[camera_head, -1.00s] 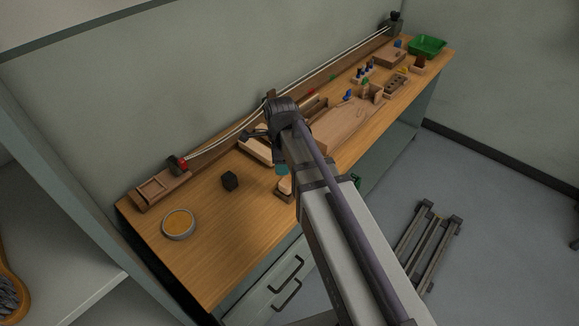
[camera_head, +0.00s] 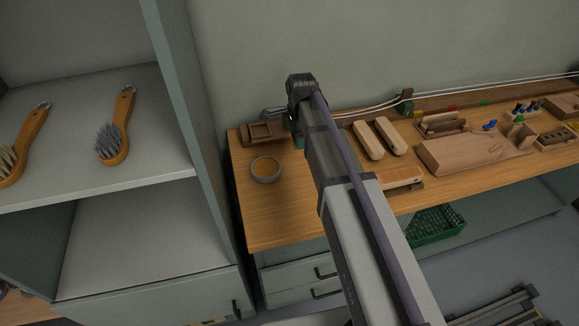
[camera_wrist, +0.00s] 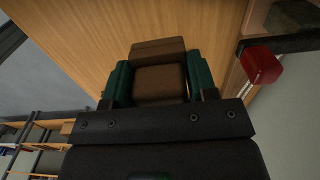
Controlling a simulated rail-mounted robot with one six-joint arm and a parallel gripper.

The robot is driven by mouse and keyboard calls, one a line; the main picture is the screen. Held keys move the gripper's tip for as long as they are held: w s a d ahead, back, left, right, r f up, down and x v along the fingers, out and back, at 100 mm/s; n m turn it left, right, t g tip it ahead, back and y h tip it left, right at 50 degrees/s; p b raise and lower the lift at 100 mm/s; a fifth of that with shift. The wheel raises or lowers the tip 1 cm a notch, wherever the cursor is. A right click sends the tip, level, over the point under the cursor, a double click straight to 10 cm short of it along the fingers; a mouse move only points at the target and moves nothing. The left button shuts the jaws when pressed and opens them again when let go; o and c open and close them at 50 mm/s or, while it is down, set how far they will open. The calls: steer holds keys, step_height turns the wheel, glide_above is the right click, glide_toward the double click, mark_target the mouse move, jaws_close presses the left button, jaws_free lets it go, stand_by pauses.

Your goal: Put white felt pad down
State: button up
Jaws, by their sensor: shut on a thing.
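In the wrist view my gripper (camera_wrist: 159,82) has green fingers closed on the two sides of a brown, soft-edged block (camera_wrist: 160,84). A second, lighter brown face (camera_wrist: 158,48) shows just beyond it; I cannot tell if it is part of the held thing. No white felt pad can be made out. In the head view my arm hides most of the gripper; a small teal part of it (camera_head: 299,142) shows over the left end of the wooden bench (camera_head: 290,215).
A round dish (camera_head: 266,181) and a small wooden tray (camera_head: 246,135) are at the bench's left end. Two wooden brush blocks (camera_head: 368,141) lie right of my arm. A red clamp (camera_wrist: 262,65) is close by in the wrist view. The bench front left is clear.

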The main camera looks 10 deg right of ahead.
mark_target(298, 166)
step_height(298, 166, down, 10)
steer(key=b, duration=0.9)
steer(key=shift+f, duration=0.1)
steer(key=shift+r, duration=0.25)
steer(key=shift+f, duration=0.15)
steer(key=o, duration=0.8)
steer(key=shift+o, duration=0.2)
